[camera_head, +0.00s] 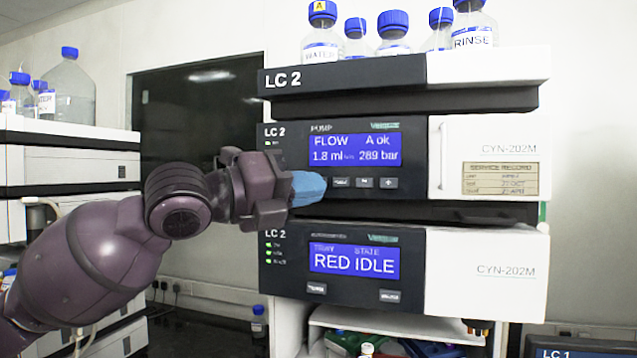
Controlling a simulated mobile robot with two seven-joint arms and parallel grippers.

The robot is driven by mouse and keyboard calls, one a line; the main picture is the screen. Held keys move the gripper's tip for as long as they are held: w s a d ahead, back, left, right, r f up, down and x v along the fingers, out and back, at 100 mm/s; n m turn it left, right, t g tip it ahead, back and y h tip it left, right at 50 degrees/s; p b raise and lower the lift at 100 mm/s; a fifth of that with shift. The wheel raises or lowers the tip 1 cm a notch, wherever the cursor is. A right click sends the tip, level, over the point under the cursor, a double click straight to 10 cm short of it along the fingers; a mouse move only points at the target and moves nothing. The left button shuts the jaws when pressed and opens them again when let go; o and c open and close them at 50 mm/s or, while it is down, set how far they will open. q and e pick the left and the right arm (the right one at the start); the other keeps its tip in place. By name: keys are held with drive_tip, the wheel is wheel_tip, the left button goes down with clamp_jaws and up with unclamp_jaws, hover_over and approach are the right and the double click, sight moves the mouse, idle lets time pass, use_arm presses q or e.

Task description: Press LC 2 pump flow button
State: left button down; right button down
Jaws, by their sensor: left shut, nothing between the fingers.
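The LC 2 pump module (415,180) is in the upper middle of the head view. Its blue screen (355,149) reads FLOW, 1.8 ml, A ok and 289 bar. Below the screen is a row of small grey buttons; the readable ones include a middle button (364,183) and a right one (390,183). My left gripper (308,188) is shut, with blue fingertips and nothing held. Its tips are at the left end of the button row and hide part of the panel there. I cannot tell whether they touch it. My right gripper is not in view.
Below is another LC 2 module (450,270) with a screen reading RED IDLE. Several blue-capped bottles (394,35) stand on top of the stack. Another stack (60,150) with a large bottle (70,85) is at the left. An LC 1 unit (580,342) shows at the lower right.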

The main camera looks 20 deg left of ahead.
use_arm(q)
drive_tip(key=s, duration=0.5)
drive_tip(key=shift+a+b, duration=0.1)
drive_tip(key=shift+b, duration=0.25)
idle(0.7)
